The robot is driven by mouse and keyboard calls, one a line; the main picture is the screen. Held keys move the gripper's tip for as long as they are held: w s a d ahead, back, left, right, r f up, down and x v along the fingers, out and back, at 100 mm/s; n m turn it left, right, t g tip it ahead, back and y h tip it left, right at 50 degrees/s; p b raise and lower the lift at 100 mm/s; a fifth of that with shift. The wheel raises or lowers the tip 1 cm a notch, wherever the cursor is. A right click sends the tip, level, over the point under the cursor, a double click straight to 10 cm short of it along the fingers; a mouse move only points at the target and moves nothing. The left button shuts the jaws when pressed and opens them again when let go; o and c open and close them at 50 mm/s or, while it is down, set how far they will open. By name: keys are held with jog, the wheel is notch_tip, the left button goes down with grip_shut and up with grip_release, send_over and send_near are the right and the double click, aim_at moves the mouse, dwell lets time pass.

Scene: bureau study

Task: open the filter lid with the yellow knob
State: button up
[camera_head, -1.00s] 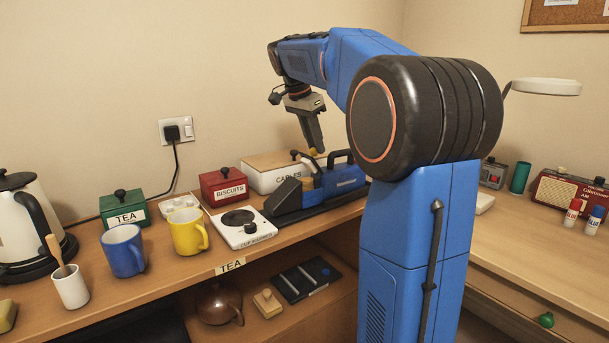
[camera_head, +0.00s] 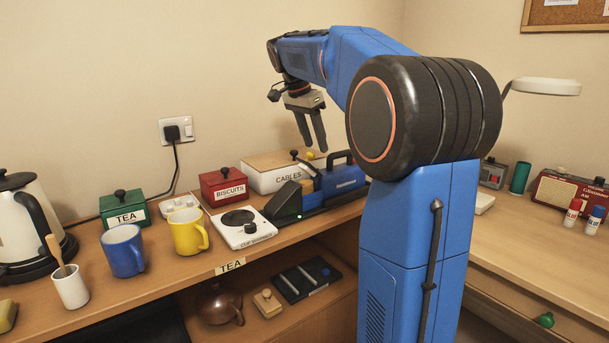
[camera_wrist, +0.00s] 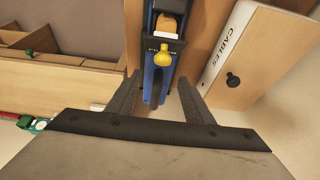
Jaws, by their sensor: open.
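The blue device (camera_head: 345,178) with a black arched handle and black sloped nose stands on the desk by the back wall. A yellow knob (camera_head: 309,155) shows near its top; in the wrist view the knob (camera_wrist: 163,58) sits by a dark labelled panel (camera_wrist: 165,43). An orange and white part (camera_wrist: 168,25) shows beyond that panel. I cannot tell how far the lid is raised. My gripper (camera_head: 316,148) is open and points down above the device. In the wrist view its fingers (camera_wrist: 160,82) straddle the black handle, with the knob just beyond the tips, not gripped.
The CABLES box (camera_head: 275,178) stands close behind the device, and the cup warmer (camera_head: 242,228) lies in front of its nose. The red BISCUITS box (camera_head: 223,186), yellow mug (camera_head: 188,232) and blue mug (camera_head: 123,250) stand further left. An open shelf lies below.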

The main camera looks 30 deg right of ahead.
jog(key=a+r, duration=0.3)
jog(key=r, duration=0.2)
jog(key=shift+a, duration=0.3)
jog(key=shift+s, duration=0.1)
dwell(0.5)
